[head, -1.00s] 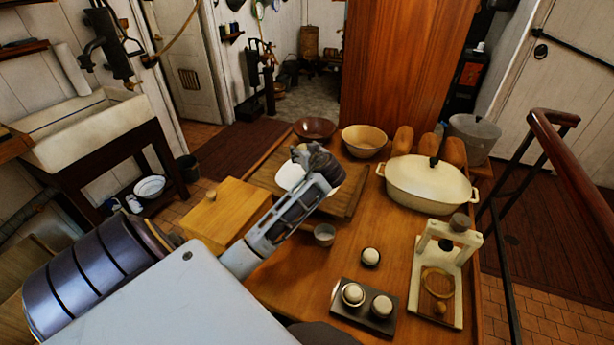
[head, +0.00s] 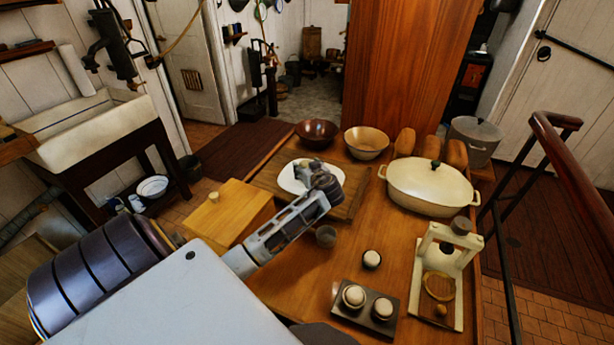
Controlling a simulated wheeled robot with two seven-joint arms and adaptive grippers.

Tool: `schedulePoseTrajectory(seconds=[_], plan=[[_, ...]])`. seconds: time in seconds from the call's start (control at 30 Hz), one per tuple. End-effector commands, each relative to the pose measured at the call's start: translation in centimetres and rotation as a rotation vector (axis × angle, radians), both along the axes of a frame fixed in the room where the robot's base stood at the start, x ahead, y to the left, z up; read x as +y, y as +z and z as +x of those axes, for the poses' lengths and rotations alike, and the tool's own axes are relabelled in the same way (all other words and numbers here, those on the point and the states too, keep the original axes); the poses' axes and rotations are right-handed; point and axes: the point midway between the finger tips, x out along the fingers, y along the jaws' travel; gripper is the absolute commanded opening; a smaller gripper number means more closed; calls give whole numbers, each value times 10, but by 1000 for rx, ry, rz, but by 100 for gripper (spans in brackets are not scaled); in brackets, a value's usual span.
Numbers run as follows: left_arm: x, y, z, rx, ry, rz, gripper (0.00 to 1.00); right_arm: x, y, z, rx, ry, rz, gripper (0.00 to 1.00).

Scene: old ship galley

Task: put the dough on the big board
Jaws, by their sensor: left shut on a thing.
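The big board (head: 268,176) lies flat on the wooden table, towards its far left. A white, low, rounded shape (head: 289,181) shows over the board, partly covered by my left gripper. I cannot tell whether it is the dough itself or a plate. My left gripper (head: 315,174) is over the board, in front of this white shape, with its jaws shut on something. Its fingers hide most of what it holds, which I take to be the dough; I cannot tell whether it touches the board. My right gripper is not in view.
A wooden box (head: 232,212) stands left of the board. Two bowls (head: 317,132) (head: 366,142), loaves (head: 405,142) and a cream casserole (head: 430,187) stand behind and to the right. A small cup (head: 326,237), egg-like things in holders (head: 371,259) and a press (head: 441,275) stand nearer.

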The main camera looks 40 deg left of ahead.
Motion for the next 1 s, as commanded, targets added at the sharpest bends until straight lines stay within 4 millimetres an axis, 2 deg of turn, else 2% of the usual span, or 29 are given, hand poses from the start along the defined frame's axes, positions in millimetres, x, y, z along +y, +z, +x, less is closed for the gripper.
schedulePoseTrajectory(seconds=[0.13,0.47,0.97,1.0], plan=[[0,-5,0,2,0,1,34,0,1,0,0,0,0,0],[0,-35,0,1,0,2,34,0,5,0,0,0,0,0],[0,-41,0,-1,0,0,34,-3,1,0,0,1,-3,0],[0,-41,0,0,0,0,68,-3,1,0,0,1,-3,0]])
